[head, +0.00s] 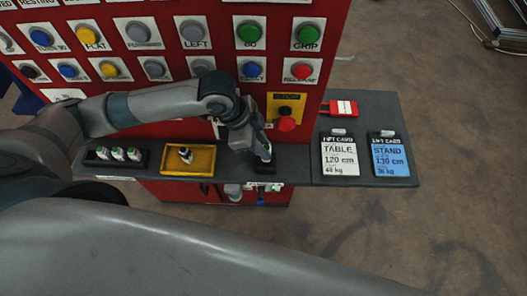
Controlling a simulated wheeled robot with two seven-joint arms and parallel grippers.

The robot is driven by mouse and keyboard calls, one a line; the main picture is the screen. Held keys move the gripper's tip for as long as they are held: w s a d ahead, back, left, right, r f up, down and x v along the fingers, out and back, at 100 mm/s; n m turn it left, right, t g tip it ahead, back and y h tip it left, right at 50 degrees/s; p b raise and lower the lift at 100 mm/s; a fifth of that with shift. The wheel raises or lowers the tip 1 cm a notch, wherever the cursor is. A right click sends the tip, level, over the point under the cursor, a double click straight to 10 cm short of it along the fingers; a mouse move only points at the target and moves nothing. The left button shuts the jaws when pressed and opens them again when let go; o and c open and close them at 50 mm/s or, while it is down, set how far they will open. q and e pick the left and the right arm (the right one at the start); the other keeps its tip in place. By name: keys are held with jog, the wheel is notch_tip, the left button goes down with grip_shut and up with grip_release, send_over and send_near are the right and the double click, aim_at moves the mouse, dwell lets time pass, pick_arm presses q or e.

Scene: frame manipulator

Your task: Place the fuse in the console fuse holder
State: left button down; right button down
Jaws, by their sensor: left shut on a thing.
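My left gripper (264,154) reaches down from the left over the dark shelf in front of the red console. It is shut on a small pale thing, most likely the fuse, which the fingers mostly hide. The gripper tip is right at a small black block (266,169) on the shelf, which looks like the fuse holder. I cannot tell whether the fuse is inside the holder or just above it. My right gripper is not in view.
A black rack (90,161) with several pale fuses stands on the shelf at left. Two cards (340,165) (388,165) and a red block (343,107) lie at right. The console (333,20) has many buttons.

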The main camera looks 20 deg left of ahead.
pick_arm(q)
notch_tip(320, 180, down, 4)
jog(key=shift+r+p, duration=0.25)
jog(key=shift+p, duration=0.45)
jog(key=shift+f, duration=0.25)
jog(key=shift+f, duration=0.1)
jog(key=c, duration=1.6)
grip_release()
jog(key=b+v, duration=0.2)
jog(key=v, duration=1)
